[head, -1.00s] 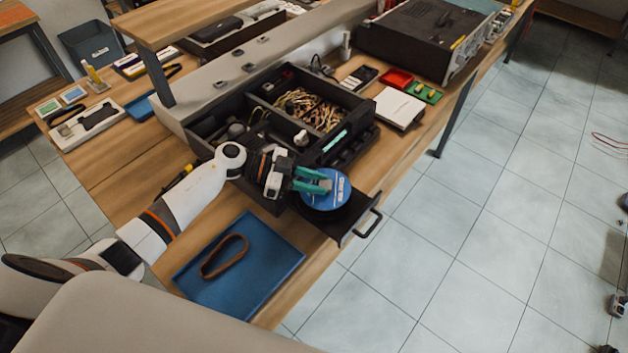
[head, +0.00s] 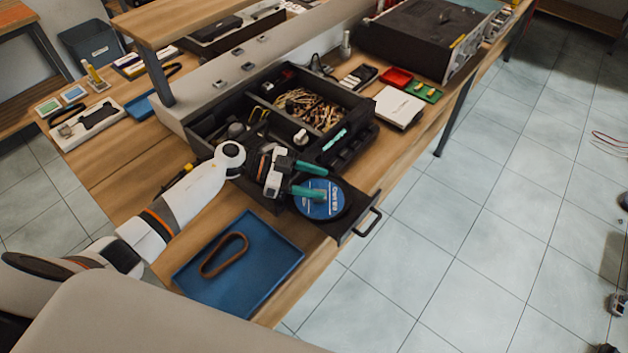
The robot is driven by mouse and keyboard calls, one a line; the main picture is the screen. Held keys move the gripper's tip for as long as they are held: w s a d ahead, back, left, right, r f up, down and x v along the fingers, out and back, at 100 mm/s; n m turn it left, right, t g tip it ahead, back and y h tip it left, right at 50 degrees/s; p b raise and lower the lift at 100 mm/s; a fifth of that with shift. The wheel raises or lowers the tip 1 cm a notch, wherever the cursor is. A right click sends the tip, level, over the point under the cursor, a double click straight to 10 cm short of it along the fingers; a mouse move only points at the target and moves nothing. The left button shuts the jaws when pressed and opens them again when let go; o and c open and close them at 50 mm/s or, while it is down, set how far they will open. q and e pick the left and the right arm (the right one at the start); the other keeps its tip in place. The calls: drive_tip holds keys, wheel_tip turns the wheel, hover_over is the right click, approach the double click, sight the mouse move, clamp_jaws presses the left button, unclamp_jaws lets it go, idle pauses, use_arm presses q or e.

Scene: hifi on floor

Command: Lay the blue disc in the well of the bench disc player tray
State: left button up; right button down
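The blue disc (head: 322,207), with white lettering, lies in the black pulled-out tray (head: 343,228) of the bench disc player. It looks flat and seated in the round well, though the well's rim is mostly hidden beneath it. My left gripper (head: 322,182) has teal fingers spread apart over the disc's far part, with the disc free of their grip. Whether a fingertip still touches the disc I cannot tell. My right gripper is not in view.
A black organiser (head: 290,110) with cables stands just behind the tray. A white box (head: 398,107) is to the right. The tray's handle (head: 370,222) juts past the bench edge over the tiled floor.

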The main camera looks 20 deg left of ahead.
use_arm(q)
drive_tip(key=shift+s+a+f, duration=0.1)
drive_tip(key=shift+s+f, duration=0.15)
drive_tip(key=shift+f, duration=0.25)
drive_tip(key=shift+s+f, duration=0.25)
drive_tip(key=shift+f, duration=0.25)
drive_tip(key=shift+a+r, duration=0.1)
drive_tip(key=shift+a, duration=0.4)
drive_tip(key=r+b+v, duration=0.2)
drive_tip(key=v, duration=0.9)
drive_tip(key=shift+w+b, duration=0.35)
drive_tip(key=shift+d+r, duration=0.1)
wheel_tip(320, 180, up, 7)
drive_tip(key=p, duration=0.7)
